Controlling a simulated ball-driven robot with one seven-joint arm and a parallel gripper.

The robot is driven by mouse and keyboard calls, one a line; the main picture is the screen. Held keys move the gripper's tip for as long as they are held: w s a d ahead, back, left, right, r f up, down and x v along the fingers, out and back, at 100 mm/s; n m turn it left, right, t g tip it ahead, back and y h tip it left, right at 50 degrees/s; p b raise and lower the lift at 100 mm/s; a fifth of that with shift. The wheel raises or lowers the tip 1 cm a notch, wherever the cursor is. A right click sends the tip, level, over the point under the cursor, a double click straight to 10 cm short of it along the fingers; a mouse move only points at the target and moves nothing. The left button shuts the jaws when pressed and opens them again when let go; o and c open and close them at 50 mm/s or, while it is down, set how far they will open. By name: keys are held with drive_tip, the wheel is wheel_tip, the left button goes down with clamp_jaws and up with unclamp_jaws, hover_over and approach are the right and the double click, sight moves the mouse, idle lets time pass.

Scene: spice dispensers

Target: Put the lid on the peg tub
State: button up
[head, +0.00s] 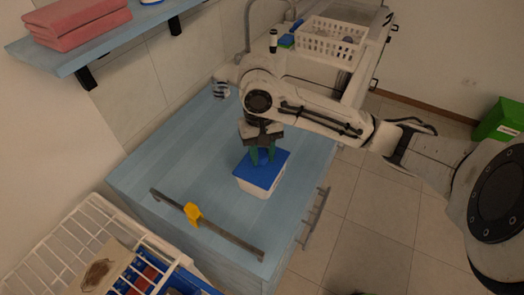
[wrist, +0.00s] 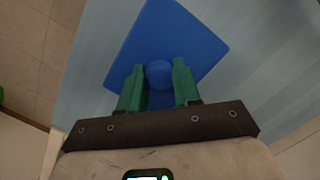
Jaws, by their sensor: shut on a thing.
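The peg tub (head: 258,187) is a white box standing on the light blue counter. The blue lid (head: 270,172) lies over its top; in the head view it looks seated or nearly so, and I cannot tell whether it is fully pressed down. My gripper (head: 263,157) points down over the lid with its green fingers. In the wrist view, my gripper (wrist: 158,80) is shut on the round knob of the blue lid (wrist: 180,35). The tub is hidden under the lid in the wrist view.
A dark rail (head: 225,232) with a yellow clip (head: 193,214) lies on the counter (head: 160,180) in front. A white wire rack (head: 75,240) stands at lower left. A white basket (head: 330,40) is at the back. The counter left of the tub is clear.

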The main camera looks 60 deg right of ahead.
idle(0.4)
drive_tip(key=o, duration=1.1)
drive_tip(key=r, duration=0.3)
drive_tip(key=r+p, duration=0.1)
drive_tip(key=r, duration=0.3)
drive_tip(key=w+d+r, duration=0.1)
drive_tip(key=r, duration=0.2)
drive_tip(key=shift+w+r, duration=0.1)
drive_tip(key=shift+r, duration=0.2)
